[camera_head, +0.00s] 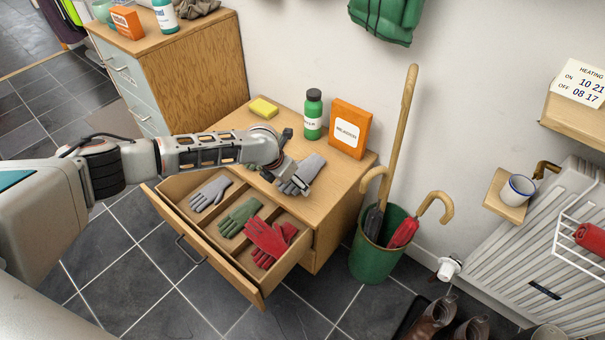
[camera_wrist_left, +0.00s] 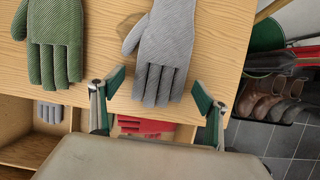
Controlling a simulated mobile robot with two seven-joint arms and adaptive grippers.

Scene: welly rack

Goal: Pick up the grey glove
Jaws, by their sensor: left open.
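A grey glove (camera_head: 311,167) lies on the wooden cabinet top, partly hidden by my left gripper in the head view. In the left wrist view this grey glove (camera_wrist_left: 165,52) lies flat with its fingers toward the gripper. My left gripper (camera_wrist_left: 159,89) is open and empty, its two fingertips appearing either side of the glove's finger ends. Whether they touch it cannot be told. A second grey glove (camera_head: 210,193) lies in the left compartment of the open drawer. My right gripper is in neither view.
A green glove (camera_wrist_left: 55,42) lies beside the grey one on the top. The drawer (camera_head: 255,292) also holds green (camera_head: 240,217) and red (camera_head: 270,240) gloves. A yellow sponge (camera_head: 264,108), green bottle (camera_head: 313,115) and orange box (camera_head: 350,128) stand behind. A green umbrella bucket (camera_head: 372,262) is at right.

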